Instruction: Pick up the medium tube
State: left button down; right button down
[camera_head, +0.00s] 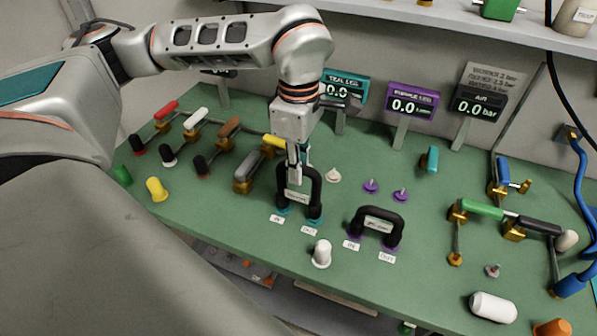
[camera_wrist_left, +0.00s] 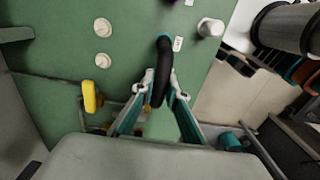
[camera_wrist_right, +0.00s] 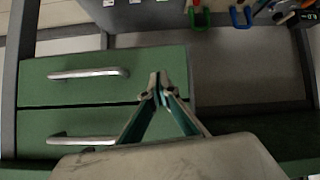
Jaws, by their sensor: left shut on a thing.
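A black U-shaped tube (camera_head: 315,190) with a pale, unreadable label stands upright, its legs ending at teal fittings beside "IN" and "OUT" tags. My left gripper (camera_head: 294,178) points down and is shut on the tube's upper bar. The left wrist view shows the black tube (camera_wrist_left: 163,62) between the fingertips (camera_wrist_left: 159,88). I cannot tell whether its ends touch the fittings' seats. A second black U-shaped tube (camera_head: 378,213) stands to the right over purple fittings. Which one is the medium tube cannot be read. My right gripper (camera_wrist_right: 158,88) is shut and empty, in front of green drawers (camera_wrist_right: 105,75).
Colored-handle valves (camera_head: 229,127) stand at the left of the green bench (camera_head: 345,190). A white plug (camera_head: 321,253) stands near the front edge. Teal, purple and air displays (camera_head: 411,101) line the back. Green and black handled valves (camera_head: 482,209) occupy the right.

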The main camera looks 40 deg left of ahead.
pick_arm(q)
notch_tip(320, 180, up, 19)
jog(key=p, duration=0.2)
jog(key=shift+r+p, duration=0.2)
jog(key=shift+p, duration=0.1)
jog(key=shift+r+p, duration=2.25)
jog(key=shift+p, duration=0.45)
